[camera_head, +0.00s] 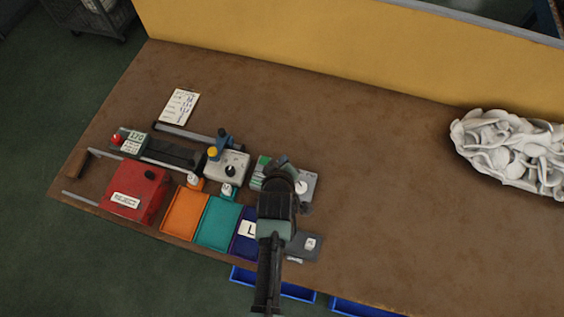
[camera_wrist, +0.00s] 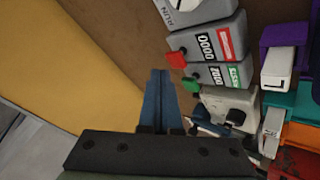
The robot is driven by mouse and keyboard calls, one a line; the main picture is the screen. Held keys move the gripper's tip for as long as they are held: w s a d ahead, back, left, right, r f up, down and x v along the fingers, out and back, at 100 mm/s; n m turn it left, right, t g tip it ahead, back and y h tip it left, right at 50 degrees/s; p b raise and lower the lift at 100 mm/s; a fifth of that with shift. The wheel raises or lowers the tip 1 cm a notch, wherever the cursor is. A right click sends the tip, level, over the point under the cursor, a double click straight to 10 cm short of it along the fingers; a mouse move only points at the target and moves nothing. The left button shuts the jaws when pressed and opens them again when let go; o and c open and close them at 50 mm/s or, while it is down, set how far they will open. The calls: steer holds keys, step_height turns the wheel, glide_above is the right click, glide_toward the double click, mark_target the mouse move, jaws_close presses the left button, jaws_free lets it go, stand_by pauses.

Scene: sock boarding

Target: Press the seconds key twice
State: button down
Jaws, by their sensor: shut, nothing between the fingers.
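In the wrist view two grey counter boxes stand side by side. One has a red key (camera_wrist: 177,58), a "0000" display (camera_wrist: 205,46) and a red label. The other has a green key (camera_wrist: 193,83), a similar display and a green label. The label words are too small to read, so I cannot tell from lettering which is the seconds key. My gripper (camera_wrist: 160,76) is shut and empty, its blue fingers beside the keys with a visible gap. In the head view my arm covers much of the counters, with a green-labelled part (camera_head: 261,168) showing left of it.
A grey box marked RUN (camera_wrist: 190,8) adjoins the counters. Orange (camera_head: 185,213), teal (camera_head: 217,224) and purple (camera_head: 240,243) trays, a red box (camera_head: 134,192) and a grey machine (camera_head: 229,167) lie left. A white sock pile (camera_head: 510,150) is far right; table between is clear.

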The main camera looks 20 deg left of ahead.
steer(key=shift+f, duration=0.15)
steer(key=shift+f+b, duration=0.3)
steer(key=shift+b, duration=0.05)
steer(key=shift+f+b, duration=0.55)
steer(key=shift+f, duration=0.15)
stand_by(0.8)
stand_by(0.3)
steer(key=shift+r+p, duration=1.05)
steer(key=shift+r, duration=0.05)
step_height(320, 180, up, 5)
steer(key=p, duration=0.4)
steer(key=shift+r+p, duration=0.1)
steer(key=shift+p, duration=0.3)
